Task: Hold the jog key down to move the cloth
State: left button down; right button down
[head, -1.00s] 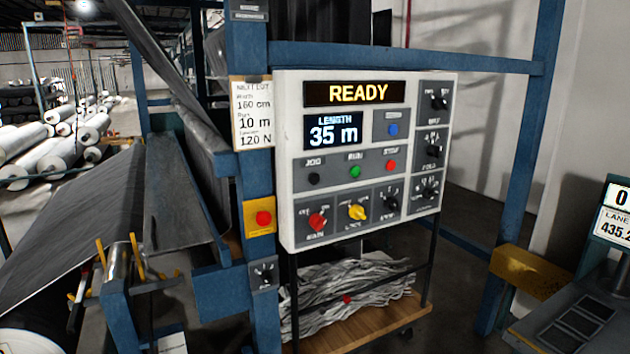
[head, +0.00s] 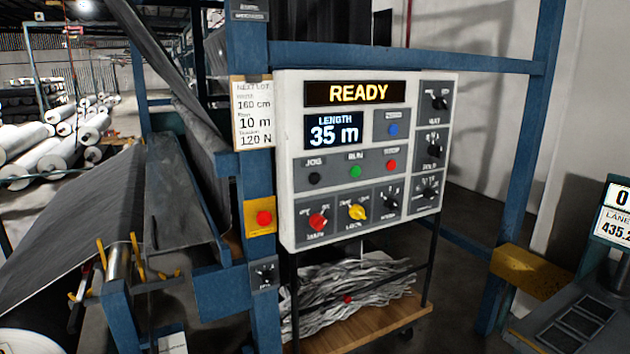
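The black jog key (head: 314,178) sits at the left of the key row on the white control panel (head: 288,160), under the label JOG. The green run key (head: 355,171) and red stop key (head: 391,165) are to its right. The upper display (head: 355,93) reads READY and the length display (head: 333,131) reads 35 m. Dark grey cloth (head: 75,215) slopes down across the machine at the left. Nothing touches the jog key. Neither of my grippers is in view.
A red button on a yellow plate (head: 263,217) is on the blue post left of the panel. A wooden cart (head: 385,318) with crumpled cloth stands below the panel. A yellow block (head: 530,270) and a grey console (head: 575,320) are at the right. The space before the panel is clear.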

aim_at(314, 178)
jog(key=z, duration=1.95)
jog(key=k+j, duration=0.25)
jog(key=j, duration=0.15)
jog(key=k+j, duration=0.55)
jog(key=j, duration=0.3)
